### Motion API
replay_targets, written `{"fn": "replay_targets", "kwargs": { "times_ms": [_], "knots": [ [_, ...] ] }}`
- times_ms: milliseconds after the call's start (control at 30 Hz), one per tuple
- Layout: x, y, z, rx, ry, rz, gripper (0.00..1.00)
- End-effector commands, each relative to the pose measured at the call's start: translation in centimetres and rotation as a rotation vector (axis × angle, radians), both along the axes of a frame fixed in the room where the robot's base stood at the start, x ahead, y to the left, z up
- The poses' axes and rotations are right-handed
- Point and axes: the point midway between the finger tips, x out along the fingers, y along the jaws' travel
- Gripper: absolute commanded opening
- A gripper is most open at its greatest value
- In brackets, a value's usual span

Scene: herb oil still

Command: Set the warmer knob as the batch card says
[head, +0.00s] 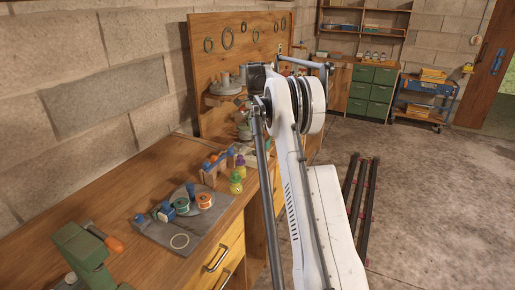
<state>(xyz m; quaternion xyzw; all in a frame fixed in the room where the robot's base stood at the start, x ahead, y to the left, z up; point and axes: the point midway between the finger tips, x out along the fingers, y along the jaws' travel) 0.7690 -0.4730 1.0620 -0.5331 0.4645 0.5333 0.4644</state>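I cannot make out the warmer knob or the batch card in the head view. My white arm stands across the middle of the picture and hides part of the bench and the area behind it. My gripper does not show; the arm's far end is hidden or out of the picture.
A wooden workbench (105,205) runs along the block wall. On it are a grey mat (165,232) with spools, a green clamp-like tool (82,250) and small bottles (236,184). Dark rails (364,200) lie on the floor at right. A blue cart (428,88) and green drawers (371,92) stand behind.

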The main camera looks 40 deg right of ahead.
Motion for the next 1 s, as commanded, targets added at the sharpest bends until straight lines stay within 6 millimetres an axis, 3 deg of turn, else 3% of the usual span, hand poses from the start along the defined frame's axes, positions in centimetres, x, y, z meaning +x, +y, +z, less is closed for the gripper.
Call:
{"fn": "replay_targets", "kwargs": {
  "times_ms": [300,500,700,1000],
  "knots": [
    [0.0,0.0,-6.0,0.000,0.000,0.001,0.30],
    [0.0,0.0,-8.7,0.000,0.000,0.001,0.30],
    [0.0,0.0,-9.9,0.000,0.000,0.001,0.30],
    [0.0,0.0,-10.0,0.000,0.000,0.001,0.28]
  ]
}}
